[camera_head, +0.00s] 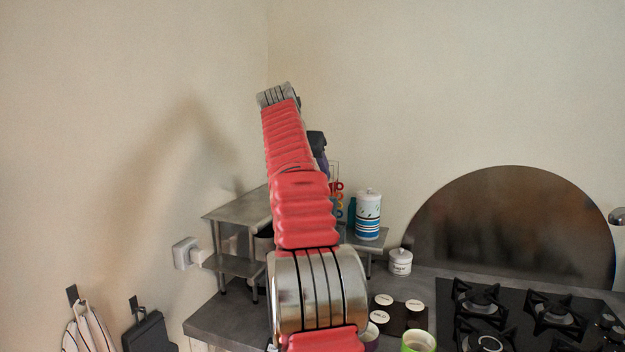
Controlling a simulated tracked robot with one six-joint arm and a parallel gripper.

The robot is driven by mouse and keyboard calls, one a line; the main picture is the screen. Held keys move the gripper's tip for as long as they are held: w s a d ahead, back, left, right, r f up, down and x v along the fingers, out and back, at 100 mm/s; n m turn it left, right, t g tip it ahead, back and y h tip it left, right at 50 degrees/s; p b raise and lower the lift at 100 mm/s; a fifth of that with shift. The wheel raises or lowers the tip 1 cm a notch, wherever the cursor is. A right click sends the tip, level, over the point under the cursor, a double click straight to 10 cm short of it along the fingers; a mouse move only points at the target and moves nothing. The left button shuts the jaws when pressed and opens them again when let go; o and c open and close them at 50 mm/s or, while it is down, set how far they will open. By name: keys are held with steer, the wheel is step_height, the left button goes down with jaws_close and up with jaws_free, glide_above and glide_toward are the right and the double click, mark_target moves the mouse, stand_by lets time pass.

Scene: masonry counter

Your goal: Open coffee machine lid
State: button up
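My red ribbed arm rises through the middle of the view and covers much of the corner behind it. My gripper is not visible; the far end of the arm is hidden behind its own links. I cannot make out a coffee machine or its lid. A dark shape (263,243) shows in part beside the arm, under the metal shelf (228,212) in the corner. Most of it is hidden, and I cannot tell what it is. A small black and purple shape (317,142) shows just right of the upper arm, also unclear.
A patterned white canister (368,214) stands on a low shelf right of the arm. A small white lidded jar (401,262), a green cup (418,341) and a gas hob (530,316) are on the grey counter (219,318). A socket plug (186,253) is on the left wall.

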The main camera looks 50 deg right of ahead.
steer(key=v, duration=0.9)
steer(key=shift+s, duration=0.1)
steer(key=shift+c, duration=0.2)
